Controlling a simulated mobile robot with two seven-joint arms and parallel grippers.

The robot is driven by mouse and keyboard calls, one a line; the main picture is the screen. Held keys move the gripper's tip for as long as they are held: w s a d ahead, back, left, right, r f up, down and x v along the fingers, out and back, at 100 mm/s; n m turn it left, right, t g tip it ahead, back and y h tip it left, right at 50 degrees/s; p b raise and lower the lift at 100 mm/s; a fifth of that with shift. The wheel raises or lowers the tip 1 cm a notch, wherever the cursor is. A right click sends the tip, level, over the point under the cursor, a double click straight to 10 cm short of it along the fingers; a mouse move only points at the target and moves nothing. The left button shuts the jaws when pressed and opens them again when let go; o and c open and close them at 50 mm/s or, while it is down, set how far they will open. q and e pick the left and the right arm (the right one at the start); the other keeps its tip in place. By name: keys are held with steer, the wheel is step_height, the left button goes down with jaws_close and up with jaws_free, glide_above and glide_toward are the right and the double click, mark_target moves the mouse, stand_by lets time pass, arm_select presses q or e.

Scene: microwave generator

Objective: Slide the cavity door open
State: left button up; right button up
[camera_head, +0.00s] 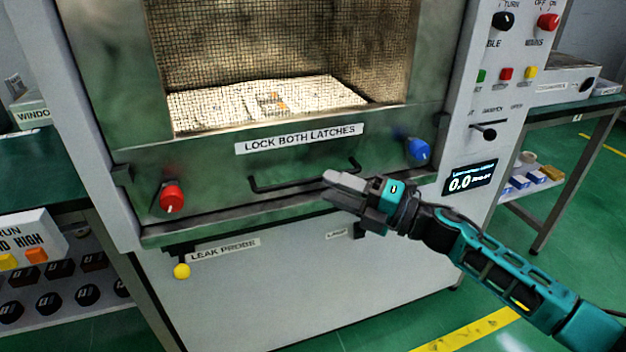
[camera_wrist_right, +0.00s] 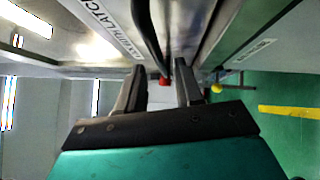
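The cavity door (camera_head: 215,170) is a green-grey metal panel with a mesh window, shown down in front of the cavity. Its dark bar handle (camera_head: 290,184) sits below the "LOCK BOTH LATCHES" label (camera_head: 299,138). A red latch knob (camera_head: 172,197) is at the door's lower left and a blue one (camera_head: 418,149) at its right. My right gripper (camera_head: 332,184) is at the handle's right part. In the right wrist view its fingers (camera_wrist_right: 159,72) are apart, with the handle bar (camera_wrist_right: 152,35) lined up between them; contact is unclear. My left gripper is not in view.
A control panel (camera_head: 513,75) with knobs, buttons and a display (camera_head: 470,177) stands right of the door. A yellow ball (camera_head: 181,271) hangs below by the "LEAK PROBE" label (camera_head: 223,250). A shelf of black jars (camera_head: 48,300) is at left.

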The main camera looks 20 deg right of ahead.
mark_target(314, 180)
steer(key=shift+x, duration=2.4)
jaws_close()
